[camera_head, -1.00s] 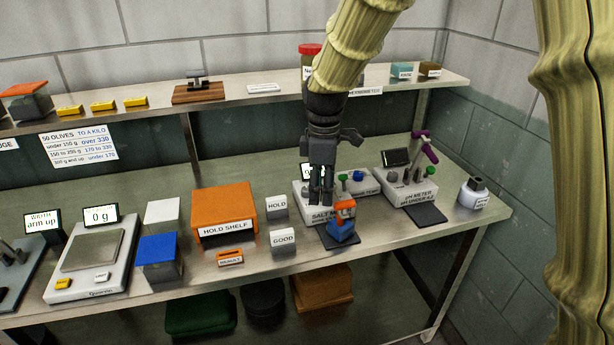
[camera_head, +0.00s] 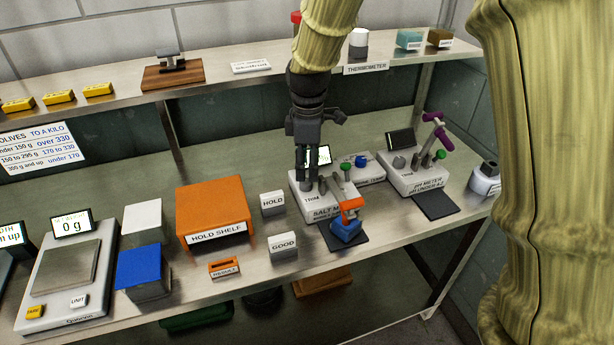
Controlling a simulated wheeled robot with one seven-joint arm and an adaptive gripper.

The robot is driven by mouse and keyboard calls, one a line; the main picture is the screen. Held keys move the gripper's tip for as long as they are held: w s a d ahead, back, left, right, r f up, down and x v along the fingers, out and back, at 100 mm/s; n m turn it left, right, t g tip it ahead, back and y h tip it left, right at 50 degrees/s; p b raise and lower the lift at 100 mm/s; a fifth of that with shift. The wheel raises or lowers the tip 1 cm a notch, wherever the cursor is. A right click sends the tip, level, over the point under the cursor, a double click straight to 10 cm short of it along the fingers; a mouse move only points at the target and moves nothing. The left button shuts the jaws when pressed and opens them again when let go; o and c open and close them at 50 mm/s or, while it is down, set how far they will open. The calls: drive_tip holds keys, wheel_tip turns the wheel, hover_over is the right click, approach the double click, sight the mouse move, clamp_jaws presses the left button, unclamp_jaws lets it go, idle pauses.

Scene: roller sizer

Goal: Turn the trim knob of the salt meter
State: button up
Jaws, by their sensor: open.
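The salt meter (camera_head: 325,212) is a pale box on the bench, right of the HOLD block, with a small lit screen (camera_head: 322,153) at its back. A TRIM label shows on its left part. The grey trim knob (camera_head: 306,187) is partly hidden under my fingertips. My gripper (camera_head: 306,177) points down over that knob, its fingers open with a narrow gap. I cannot tell whether the fingers touch the knob. Grey upright parts stand on the meter just right of my fingers.
A blue and orange item (camera_head: 348,222) stands on a dark pad in front of the meter. The pH meter (camera_head: 412,177) is to the right. HOLD (camera_head: 272,203) and GOOD (camera_head: 284,245) blocks and the orange hold shelf (camera_head: 212,205) are left. The upper shelf (camera_head: 240,82) runs behind my arm.

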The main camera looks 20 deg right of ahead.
sight(306, 181)
drive_tip(key=f, duration=0.1)
drive_tip(key=w+f, duration=0.2)
drive_tip(key=f, duration=0.1)
drive_tip(key=shift+s+f, duration=0.15)
drive_tip(key=shift+f, duration=0.2)
drive_tip(key=shift+s+f, duration=0.2)
drive_tip(key=shift+s, duration=0.4)
drive_tip(key=shift+w+a+f, duration=0.1)
drive_tip(key=shift+w+f, duration=0.35)
drive_tip(key=shift+f, duration=0.1)
drive_tip(key=shift+s+r, duration=0.25)
drive_tip(key=shift+c, duration=0.8)
drive_tip(key=shift+f, duration=0.1)
drive_tip(key=c, duration=0.9)
drive_tip(key=shift+p, duration=0.45)
